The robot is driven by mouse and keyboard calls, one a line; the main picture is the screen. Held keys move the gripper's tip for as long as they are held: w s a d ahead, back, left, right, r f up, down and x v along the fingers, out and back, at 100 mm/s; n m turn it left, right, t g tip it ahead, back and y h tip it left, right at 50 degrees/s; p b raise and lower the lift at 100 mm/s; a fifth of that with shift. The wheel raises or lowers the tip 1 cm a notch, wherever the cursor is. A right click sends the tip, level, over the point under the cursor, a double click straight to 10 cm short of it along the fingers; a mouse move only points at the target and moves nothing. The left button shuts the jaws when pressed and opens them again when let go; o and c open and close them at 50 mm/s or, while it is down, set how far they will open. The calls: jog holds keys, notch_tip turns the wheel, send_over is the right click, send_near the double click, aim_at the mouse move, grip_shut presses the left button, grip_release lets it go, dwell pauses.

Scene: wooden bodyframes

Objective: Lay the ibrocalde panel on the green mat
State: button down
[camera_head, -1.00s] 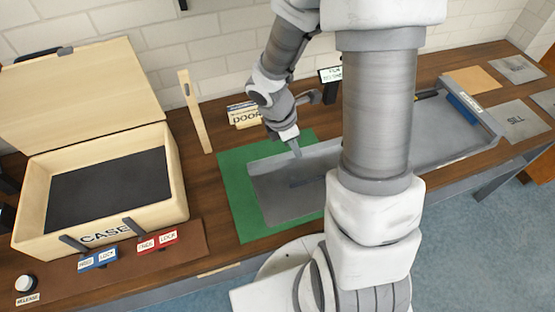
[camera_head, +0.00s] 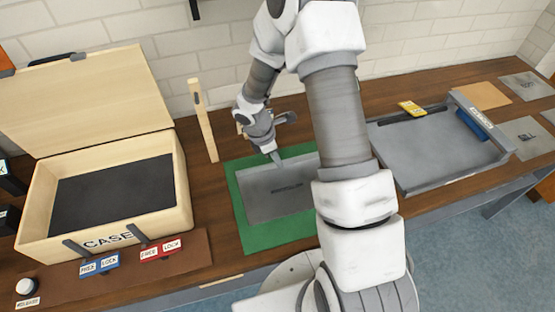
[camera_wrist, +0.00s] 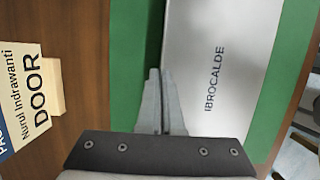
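The grey ibrocalde panel (camera_head: 265,205) lies over the green mat (camera_head: 270,236), with green showing around it. In the wrist view its lettered face (camera_wrist: 225,55) reads IBROCALDE, with the mat (camera_wrist: 136,50) along both sides. My gripper (camera_head: 280,163) reaches down to the panel's back edge. In the wrist view its fingers (camera_wrist: 161,76) are close together with the panel's edge running in between them, so it looks shut on that edge. My arm hides the panel's right end. The panel looks flat; full contact with the mat cannot be judged.
A grey tray (camera_head: 405,183) stands to the right, with a yellow label (camera_head: 412,108) behind it. An open wooden case (camera_head: 188,215) is at left, with an upright wooden post (camera_head: 205,125) beside it. A DOOR sign (camera_wrist: 35,95) stands left of the mat in the wrist view.

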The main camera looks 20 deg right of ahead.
jog(key=shift+f, duration=0.2)
jog(key=c, duration=1.1)
grip_release()
jog(key=shift+r, duration=0.1)
jog(key=p+v, duration=0.1)
jog(key=v, duration=1.1)
jog(key=s+d+r+m+t, duration=0.1)
jog(key=s+r+m, duration=0.3)
jog(key=r, duration=0.4)
jog(key=s+d+r+m+t, duration=0.1)
jog(key=s+d+r+m, duration=0.1)
jog(key=s+r+m, duration=0.45)
jog(key=s+r+m+t+y, duration=0.1)
jog(key=s+r+m, duration=0.1)
jog(key=s+r, duration=0.1)
jog(key=s+a+r+m+t+y, duration=0.1)
jog(key=s+r+m, duration=0.2)
jog(key=s+a+r+m+t+y, duration=0.1)
jog(key=s+r+m, duration=0.1)
jog(key=s+r, duration=0.1)
jog(key=shift+s+r+m+t, duration=0.15)
jog(key=shift+s+m+t, duration=0.15)
jog(key=shift+s, duration=0.15)
